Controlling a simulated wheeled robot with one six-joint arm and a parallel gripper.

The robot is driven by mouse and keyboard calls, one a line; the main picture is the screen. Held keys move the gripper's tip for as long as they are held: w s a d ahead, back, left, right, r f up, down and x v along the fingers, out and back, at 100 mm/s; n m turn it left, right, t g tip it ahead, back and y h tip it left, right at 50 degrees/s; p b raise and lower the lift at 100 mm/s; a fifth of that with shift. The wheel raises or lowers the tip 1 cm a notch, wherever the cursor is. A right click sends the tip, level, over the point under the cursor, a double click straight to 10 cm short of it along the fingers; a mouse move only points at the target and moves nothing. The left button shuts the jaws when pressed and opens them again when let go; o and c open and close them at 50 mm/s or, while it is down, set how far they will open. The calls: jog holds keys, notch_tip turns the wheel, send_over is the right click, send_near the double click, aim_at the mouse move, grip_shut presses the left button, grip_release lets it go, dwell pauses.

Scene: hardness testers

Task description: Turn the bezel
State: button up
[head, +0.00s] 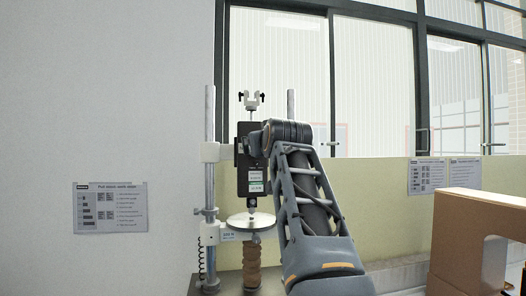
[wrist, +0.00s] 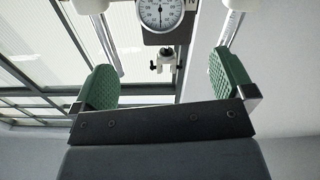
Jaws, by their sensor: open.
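In the wrist view a round white dial gauge (wrist: 159,10) with black markings shows at the top edge, and its upper part is cut off. Its bezel (wrist: 160,31) is the rim around the face. My gripper (wrist: 166,78) is open and empty, with green pads standing wide apart to the left and right. The dial lies beyond the pads, roughly between them in the picture, and nothing touches the bezel. In the head view the dark tester body (head: 251,184) stands behind my arm. The dial face and my fingers cannot be made out there.
The tester has metal columns (head: 210,115), a round plate (head: 251,221) below and a white clamp piece (head: 251,100) on top. A cardboard box (head: 458,235) stands at the right. A printed sheet (head: 110,207) hangs on the left wall. Windows are behind.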

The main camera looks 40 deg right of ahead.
jog(key=shift+s+a, duration=0.3)
jog(key=shift+s, duration=0.3)
dwell(0.3)
